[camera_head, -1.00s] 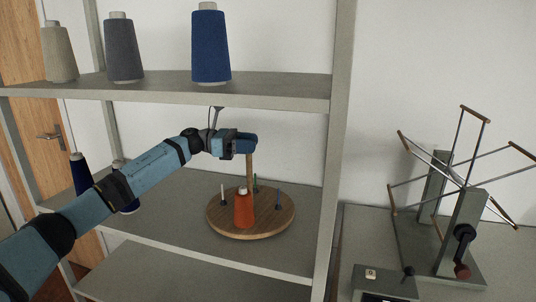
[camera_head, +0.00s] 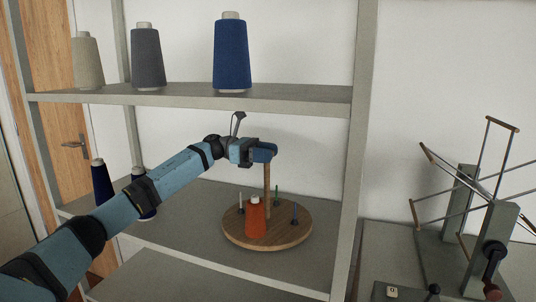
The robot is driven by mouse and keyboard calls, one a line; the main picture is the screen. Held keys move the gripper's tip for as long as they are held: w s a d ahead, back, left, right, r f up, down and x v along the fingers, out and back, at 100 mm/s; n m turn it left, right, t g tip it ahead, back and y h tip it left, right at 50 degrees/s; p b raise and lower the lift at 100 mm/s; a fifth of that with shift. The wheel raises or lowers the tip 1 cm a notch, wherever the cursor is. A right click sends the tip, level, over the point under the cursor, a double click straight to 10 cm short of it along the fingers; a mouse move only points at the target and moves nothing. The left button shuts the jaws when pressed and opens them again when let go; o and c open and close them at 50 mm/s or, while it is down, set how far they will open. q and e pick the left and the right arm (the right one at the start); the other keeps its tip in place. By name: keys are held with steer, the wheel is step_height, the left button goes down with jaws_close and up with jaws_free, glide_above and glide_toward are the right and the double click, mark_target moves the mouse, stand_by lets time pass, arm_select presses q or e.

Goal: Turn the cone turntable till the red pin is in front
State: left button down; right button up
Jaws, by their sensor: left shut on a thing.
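The cone turntable (camera_head: 287,236) is a round wooden disc on the middle shelf, with a wooden post (camera_head: 267,186) rising from it. An orange cone (camera_head: 255,221) stands upright at its front, slightly left. A white pin (camera_head: 240,202) is at the left, a green pin (camera_head: 276,197) at the back and a dark blue pin (camera_head: 295,213) at the right. I see no red pin; whether the orange cone hides one, I cannot tell. My left gripper (camera_head: 266,153) is shut at the top of the post. My right gripper is not in view.
The upper shelf (camera_head: 190,97) bears beige, grey and blue cones above my arm. Dark blue cones (camera_head: 101,183) stand left on the middle shelf, partly behind my arm. A shelf upright (camera_head: 359,150) is right of the turntable. A winder with spokes (camera_head: 490,235) stands further right.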

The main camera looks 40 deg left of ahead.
arm_select(q)
steer(key=c, duration=0.7)
jaws_free()
steer(key=shift+o, duration=0.2)
steer(key=v, duration=1.3)
steer(key=shift+s+a+b, duration=0.2)
steer(key=shift+a+b, duration=0.15)
steer(key=shift+b, duration=0.05)
